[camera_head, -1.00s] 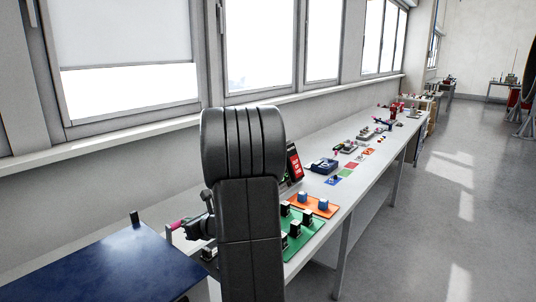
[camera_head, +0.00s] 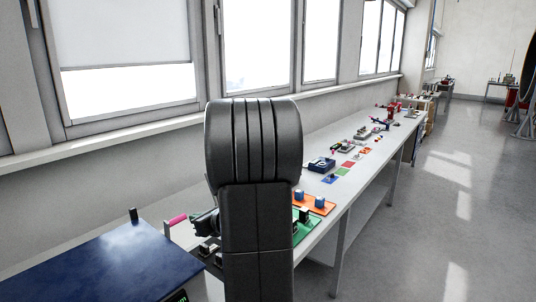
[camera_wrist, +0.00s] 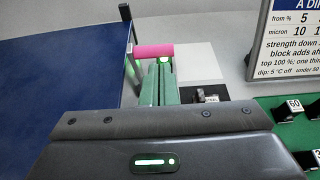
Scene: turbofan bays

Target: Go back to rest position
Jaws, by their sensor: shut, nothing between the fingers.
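My gripper (camera_wrist: 159,72) shows in the wrist view as two pale green fingers lying close together, shut and empty. A pink rod (camera_wrist: 153,51) lies just beyond the fingertips; I cannot tell whether they touch it. In the head view the pink rod (camera_head: 177,219) shows left of my arm, by the edge of a blue panel. My own black arm link fills the middle of the head view and hides most of the gripper and part of the bench.
A long white bench (camera_head: 352,185) runs along the windows. It bears an orange tray (camera_head: 318,206), a green mat (camera_wrist: 294,130) with black numbered blocks and a blue device (camera_head: 321,164). A blue panel (camera_head: 100,262) is at left. The floor (camera_head: 420,240) at right is clear.

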